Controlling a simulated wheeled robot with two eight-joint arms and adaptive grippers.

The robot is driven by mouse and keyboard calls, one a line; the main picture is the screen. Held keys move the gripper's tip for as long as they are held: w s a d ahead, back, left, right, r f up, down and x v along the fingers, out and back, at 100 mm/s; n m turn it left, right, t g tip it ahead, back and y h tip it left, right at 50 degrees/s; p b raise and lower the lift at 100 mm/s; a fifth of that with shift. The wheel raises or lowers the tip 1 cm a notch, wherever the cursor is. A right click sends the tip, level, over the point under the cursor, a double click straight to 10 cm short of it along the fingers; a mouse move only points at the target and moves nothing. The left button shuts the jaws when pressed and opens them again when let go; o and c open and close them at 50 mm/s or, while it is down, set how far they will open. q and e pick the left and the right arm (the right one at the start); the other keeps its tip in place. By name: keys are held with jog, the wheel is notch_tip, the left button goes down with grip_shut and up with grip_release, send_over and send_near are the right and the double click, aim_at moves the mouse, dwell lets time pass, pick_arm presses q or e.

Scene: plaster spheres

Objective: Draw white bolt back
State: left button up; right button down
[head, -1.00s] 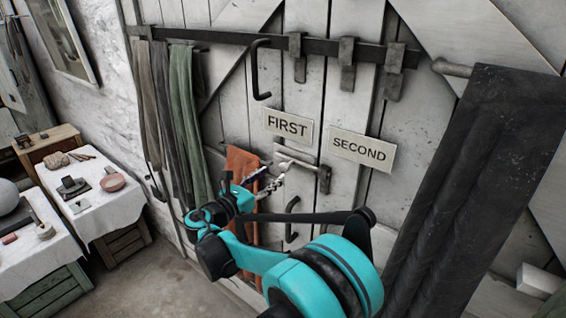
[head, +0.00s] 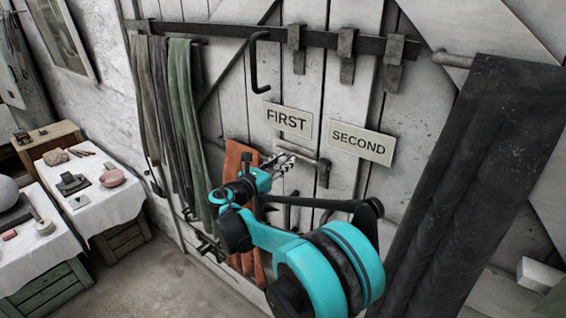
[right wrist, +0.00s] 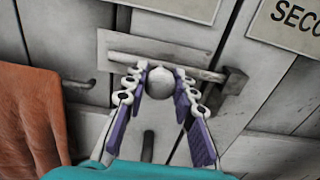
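The white bolt (right wrist: 128,58) lies across the door planks on a pale plate, its end by a grey keeper (right wrist: 232,82). In the head view the bolt (head: 303,158) is partly hidden by my right gripper (head: 284,159). In the right wrist view a round pale knob (right wrist: 162,82) sits between the fingertips of my right gripper (right wrist: 163,76). The fingers stand apart on either side of it, and I cannot tell if they touch it. My left gripper is not in view.
Signs FIRST (head: 288,121) and SECOND (head: 359,143) hang above and right of the bolt. An orange cloth (head: 238,165) hangs close left of my gripper. A dark hooked handle (head: 256,65) is above, a dark padded roll (head: 470,180) right. Tables with white cloths (head: 118,203) stand left.

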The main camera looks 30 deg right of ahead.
jog(key=w, duration=0.2)
jog(key=w+a, duration=0.2)
jog(key=w, duration=0.1)
jog(key=shift+w+a+r, duration=0.1)
jog(key=shift+w+a, duration=0.05)
jog(key=shift+w, duration=0.3)
jog(key=c, duration=1.2)
grip_release()
jog(key=shift+a, duration=0.1)
jog(key=shift+w+a, duration=0.1)
jog(key=shift+w, duration=0.05)
jog(key=v, duration=1.2)
